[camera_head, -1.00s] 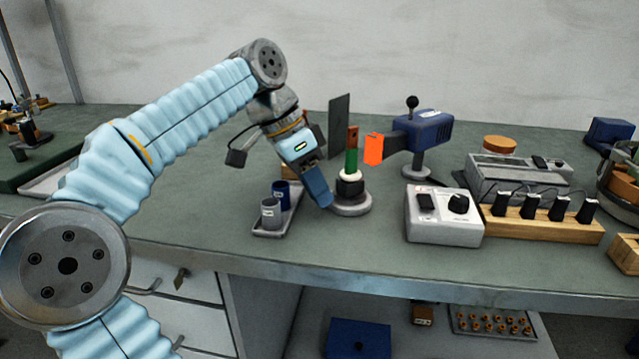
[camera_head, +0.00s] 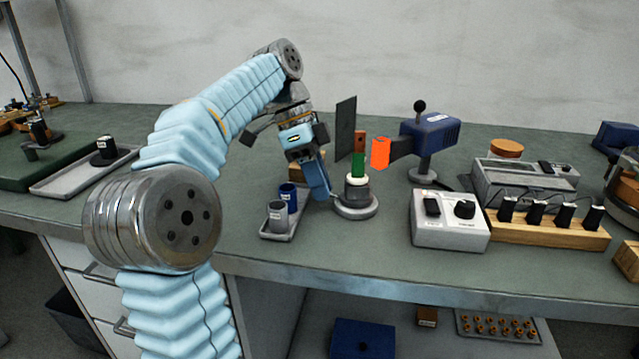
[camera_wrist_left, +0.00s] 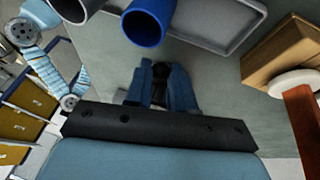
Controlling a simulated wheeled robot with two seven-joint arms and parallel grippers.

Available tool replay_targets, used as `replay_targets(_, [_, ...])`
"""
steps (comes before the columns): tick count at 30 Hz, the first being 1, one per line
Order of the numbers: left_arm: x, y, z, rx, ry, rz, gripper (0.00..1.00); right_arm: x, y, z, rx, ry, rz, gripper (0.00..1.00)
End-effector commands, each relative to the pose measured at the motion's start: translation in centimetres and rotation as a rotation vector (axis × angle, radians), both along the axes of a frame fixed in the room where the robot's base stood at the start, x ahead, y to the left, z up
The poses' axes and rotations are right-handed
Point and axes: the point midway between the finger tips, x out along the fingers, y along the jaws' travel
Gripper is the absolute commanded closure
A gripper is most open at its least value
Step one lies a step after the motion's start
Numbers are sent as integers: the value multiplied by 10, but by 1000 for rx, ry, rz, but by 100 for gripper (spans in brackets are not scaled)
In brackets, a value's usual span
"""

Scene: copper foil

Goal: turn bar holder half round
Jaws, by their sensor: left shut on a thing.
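The bar holder (camera_head: 357,191) stands on a round grey base (camera_head: 356,210). It has a white collar (camera_head: 356,179) and carries an upright bar, green below (camera_head: 358,166) and copper-coloured at the top (camera_head: 360,141). My left gripper (camera_head: 325,190) is low at the holder's left side, tilted down. In the left wrist view its blue fingers (camera_wrist_left: 160,85) are close together on a small dark piece (camera_wrist_left: 160,72), which looks like part of the holder. The white collar (camera_wrist_left: 296,82) and a reddish bar (camera_wrist_left: 301,118) show at the right there. My right gripper is out of view.
A small tray (camera_head: 294,226) with a grey cup (camera_head: 277,215) and a blue cup (camera_head: 289,196) is close left of the gripper. A dark upright plate (camera_head: 345,128), an orange-nosed blue device (camera_head: 430,133) and a white control box (camera_head: 448,226) stand behind and right.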

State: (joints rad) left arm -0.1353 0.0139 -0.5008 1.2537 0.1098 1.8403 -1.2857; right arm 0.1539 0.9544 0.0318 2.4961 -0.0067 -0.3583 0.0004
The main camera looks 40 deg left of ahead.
Motion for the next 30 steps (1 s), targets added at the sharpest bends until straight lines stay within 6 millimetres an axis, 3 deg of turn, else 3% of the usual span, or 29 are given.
replay_targets(15, [11,8,0,0,1,-201,100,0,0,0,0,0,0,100])
replay_targets(30, [14,9,0,1,0,-255,100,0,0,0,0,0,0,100])
